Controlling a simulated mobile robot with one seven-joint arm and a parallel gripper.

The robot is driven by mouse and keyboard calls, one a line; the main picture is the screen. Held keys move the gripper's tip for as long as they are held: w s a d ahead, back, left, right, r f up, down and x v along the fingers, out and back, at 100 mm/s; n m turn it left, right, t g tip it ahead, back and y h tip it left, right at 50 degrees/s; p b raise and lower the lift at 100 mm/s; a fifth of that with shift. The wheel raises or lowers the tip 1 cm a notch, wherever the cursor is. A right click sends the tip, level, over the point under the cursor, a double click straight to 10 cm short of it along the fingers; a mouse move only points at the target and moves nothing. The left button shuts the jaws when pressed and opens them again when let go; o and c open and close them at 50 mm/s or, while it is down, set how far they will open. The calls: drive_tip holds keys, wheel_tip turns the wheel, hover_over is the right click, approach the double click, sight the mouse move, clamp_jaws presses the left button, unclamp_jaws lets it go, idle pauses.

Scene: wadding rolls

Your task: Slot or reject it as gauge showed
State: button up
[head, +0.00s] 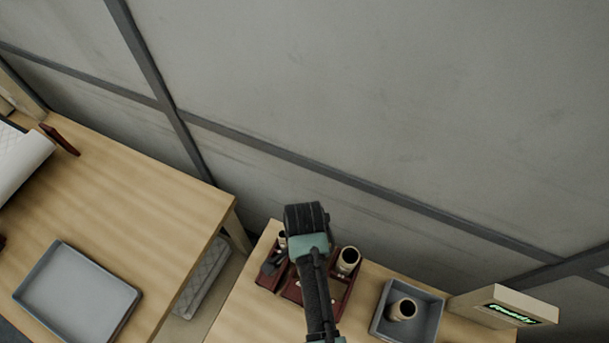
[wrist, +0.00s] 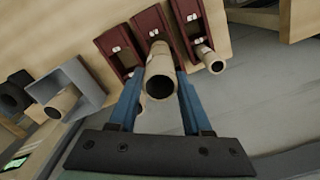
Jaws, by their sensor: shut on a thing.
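My gripper (wrist: 158,84) is shut on a cardboard roll (wrist: 160,70), whose open dark end faces the wrist camera. Behind it are dark red slotted holders (wrist: 112,42) side by side. The held roll is over the middle holder; I cannot tell if it touches. A grey tray (wrist: 84,78) holds one roll (wrist: 60,104). In the head view my arm covers part of the red holders (head: 292,290).
A pale box with a lit "Ready" display (head: 512,313) stands right of the grey tray (head: 440,314). A separate table at left carries an empty grey tray (head: 76,293) and a white roll (head: 22,160). A gap separates the tables; a grey wall stands behind.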

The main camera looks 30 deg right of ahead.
drive_tip(key=shift+f+b, duration=2.25)
drive_tip(key=shift+f, duration=1.3)
drive_tip(key=o, duration=1)
wheel_tip(320, 180, up, 13)
drive_tip(key=shift+b, duration=0.9)
